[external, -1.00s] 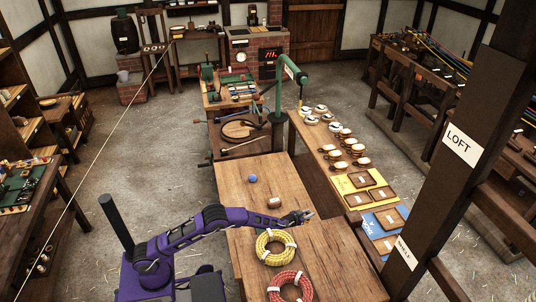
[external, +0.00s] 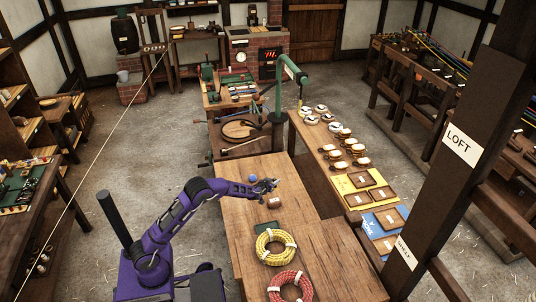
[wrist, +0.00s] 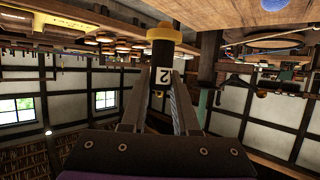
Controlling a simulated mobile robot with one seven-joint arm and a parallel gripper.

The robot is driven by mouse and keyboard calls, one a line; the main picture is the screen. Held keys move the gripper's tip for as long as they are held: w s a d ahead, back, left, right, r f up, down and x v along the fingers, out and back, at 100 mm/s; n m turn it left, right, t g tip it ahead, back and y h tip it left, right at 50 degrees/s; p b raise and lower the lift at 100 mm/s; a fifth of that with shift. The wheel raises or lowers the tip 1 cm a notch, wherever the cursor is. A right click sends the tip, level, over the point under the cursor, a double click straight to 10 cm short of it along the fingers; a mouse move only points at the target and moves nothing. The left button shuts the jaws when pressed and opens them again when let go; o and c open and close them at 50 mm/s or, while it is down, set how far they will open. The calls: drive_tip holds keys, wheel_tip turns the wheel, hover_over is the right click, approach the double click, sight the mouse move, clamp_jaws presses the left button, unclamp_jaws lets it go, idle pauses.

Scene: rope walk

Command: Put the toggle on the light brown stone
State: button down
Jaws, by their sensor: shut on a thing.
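My gripper (external: 268,185) is above the wooden bench (external: 236,217) in the external view. In the wrist view its fingers (wrist: 161,103) are shut on a dark cylinder with a yellow end and a white tag marked 2, which looks like the toggle (wrist: 160,55). The toggle is too small to make out in the external view. A brown, rounded block (external: 273,203), perhaps the light brown stone, lies on the bench just below my gripper in the picture. I cannot tell for certain that it is a stone.
A blue ball (external: 252,179) sits on the bench close behind my gripper. A dark green slab (external: 268,229) lies in front of the brown block. A yellow rope coil (external: 262,247) and a red rope coil (external: 278,286) lie nearer the front. A green post (external: 278,130) stands at the back.

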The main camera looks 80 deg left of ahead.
wheel_tip(320, 180, down, 9)
drive_tip(key=shift+r+b, duration=0.15)
drive_tip(key=shift+b, duration=0.45)
drive_tip(key=shift+f, duration=0.2)
drive_tip(key=c, duration=0.7)
unclamp_jaws()
drive_tip(key=shift+o, duration=0.2)
drive_tip(key=shift+r, duration=0.25)
drive_tip(key=v, duration=1.2)
drive_tip(key=shift+p, duration=0.3)
